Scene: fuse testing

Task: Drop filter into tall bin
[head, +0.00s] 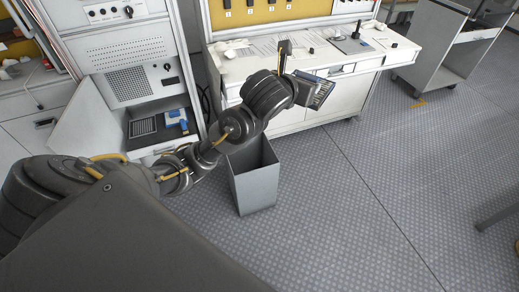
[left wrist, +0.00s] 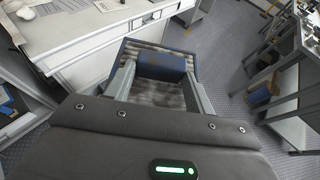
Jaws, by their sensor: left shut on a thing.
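The filter (head: 324,94) is a flat piece with a blue-edged frame and grey pleats. My left gripper (head: 311,88) is shut on it and holds it in the air, up and to the right of the bin in the head view. In the left wrist view the filter (left wrist: 154,94) sits between the two fingers of my left gripper (left wrist: 160,78), with a blue block on it. The tall bin (head: 254,188) is grey, open-topped and upright on the floor, apart from the filter; my arm hides part of its rim. My right gripper is not in view.
A white workbench (head: 235,65) with papers and small items stands behind the filter. A cabinet (head: 125,70) with an open lower bay is on the left. A grey cart (head: 440,50) stands at the back right. The floor right of the bin is clear.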

